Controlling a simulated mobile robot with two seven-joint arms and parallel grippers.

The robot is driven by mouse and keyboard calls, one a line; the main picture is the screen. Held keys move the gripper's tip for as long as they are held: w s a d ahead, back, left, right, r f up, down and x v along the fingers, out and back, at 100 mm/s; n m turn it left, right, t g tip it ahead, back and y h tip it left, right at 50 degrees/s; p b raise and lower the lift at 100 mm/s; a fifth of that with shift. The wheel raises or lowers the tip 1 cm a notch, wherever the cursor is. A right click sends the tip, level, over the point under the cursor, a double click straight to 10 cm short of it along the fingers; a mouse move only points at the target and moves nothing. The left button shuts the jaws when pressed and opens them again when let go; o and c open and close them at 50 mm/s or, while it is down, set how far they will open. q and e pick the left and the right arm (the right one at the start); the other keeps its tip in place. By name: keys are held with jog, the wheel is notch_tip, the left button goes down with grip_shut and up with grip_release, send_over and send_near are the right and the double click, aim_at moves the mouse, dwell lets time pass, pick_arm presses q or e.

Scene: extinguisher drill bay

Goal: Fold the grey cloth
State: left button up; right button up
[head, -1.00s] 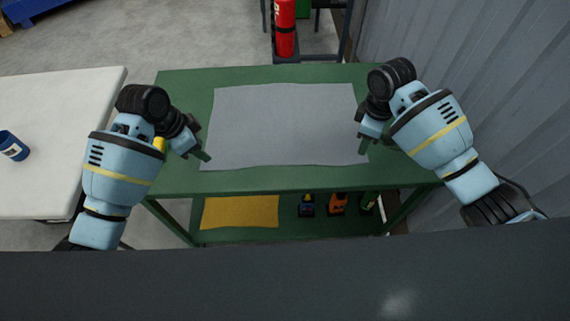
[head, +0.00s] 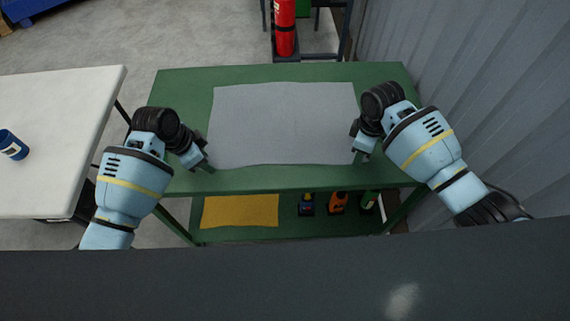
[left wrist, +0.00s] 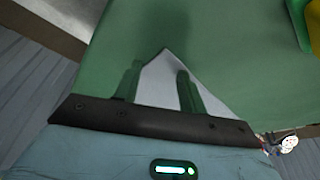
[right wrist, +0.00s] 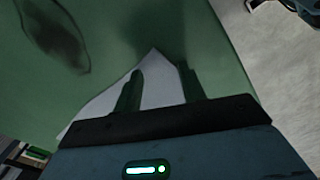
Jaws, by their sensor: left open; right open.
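The grey cloth (head: 285,120) lies flat and spread out on the green table (head: 180,88). My left gripper (head: 207,166) is open at the cloth's near left corner. In the left wrist view a corner of the cloth (left wrist: 160,82) shows between the spread fingers (left wrist: 158,80). My right gripper (head: 358,156) is open at the near right corner. In the right wrist view that corner of the cloth (right wrist: 155,78) shows between its spread fingers (right wrist: 158,82). Whether the fingers touch the cloth I cannot tell.
A white table (head: 60,100) with a blue cup-like object (head: 12,145) stands left. A corrugated wall (head: 480,80) is close on the right. A lower shelf holds a yellow cloth (head: 240,211) and several bottles (head: 337,204). A red extinguisher (head: 285,28) stands behind. A yellow object (left wrist: 315,25) shows in the left wrist view.

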pick_arm(q)
jog(key=shift+s+f, duration=0.1)
grip_shut()
pick_arm(e)
jog(key=shift+s+f, duration=0.15)
grip_shut()
